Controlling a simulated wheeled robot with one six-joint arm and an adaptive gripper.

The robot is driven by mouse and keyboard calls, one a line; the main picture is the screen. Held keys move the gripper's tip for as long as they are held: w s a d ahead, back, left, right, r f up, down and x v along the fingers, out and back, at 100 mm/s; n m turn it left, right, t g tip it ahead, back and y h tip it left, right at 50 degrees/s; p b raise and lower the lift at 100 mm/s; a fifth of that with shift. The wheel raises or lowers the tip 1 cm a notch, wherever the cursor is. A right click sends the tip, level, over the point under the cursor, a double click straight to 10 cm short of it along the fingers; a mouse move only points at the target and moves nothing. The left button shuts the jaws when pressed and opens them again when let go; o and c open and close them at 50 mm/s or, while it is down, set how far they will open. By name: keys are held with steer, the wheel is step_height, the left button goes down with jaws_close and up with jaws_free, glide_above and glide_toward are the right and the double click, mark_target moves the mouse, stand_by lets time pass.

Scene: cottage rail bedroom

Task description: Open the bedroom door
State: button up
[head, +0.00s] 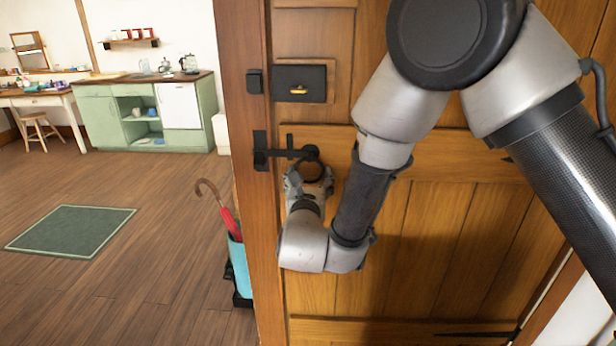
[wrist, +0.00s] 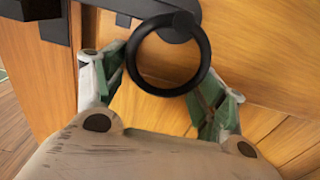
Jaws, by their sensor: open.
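The wooden bedroom door (head: 440,225) fills the right half of the head view. A black ring handle (head: 313,169) with a latch bar (head: 285,153) sits near its left edge. A black lock box (head: 299,84) with a brass piece is above it. My gripper (head: 309,180) is at the ring, partly hidden by my own wrist. In the wrist view, my gripper (wrist: 163,88) is open, with one finger on each side of the black ring (wrist: 133,66). Whether the fingers touch the ring is unclear.
The door frame post (head: 246,170) stands left of the door. Beyond it are a blue umbrella stand (head: 239,264) with a red umbrella, a green rug (head: 70,230) and a green cabinet (head: 103,117). The wooden floor (head: 150,210) between them is mostly clear.

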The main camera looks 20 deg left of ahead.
steer(key=c, duration=1.1)
steer(key=shift+a+m, duration=0.15)
steer(key=shift+m, duration=0.15)
steer(key=shift+s+a+r+m, duration=0.1)
steer(key=shift+a+m, duration=0.2)
steer(key=shift+m, duration=0.3)
steer(key=shift+s+a+r+m, duration=0.1)
steer(key=shift+a+m, duration=0.2)
steer(key=shift+m, duration=0.3)
steer(key=shift+s+a+r+m, duration=0.15)
steer(key=shift+a+m, duration=0.25)
steer(key=shift+m, duration=0.5)
steer(key=shift+s+a+r+m, duration=0.15)
steer(key=shift+a+m, duration=0.2)
steer(key=shift+m, duration=0.55)
steer(key=shift+w, duration=0.1)
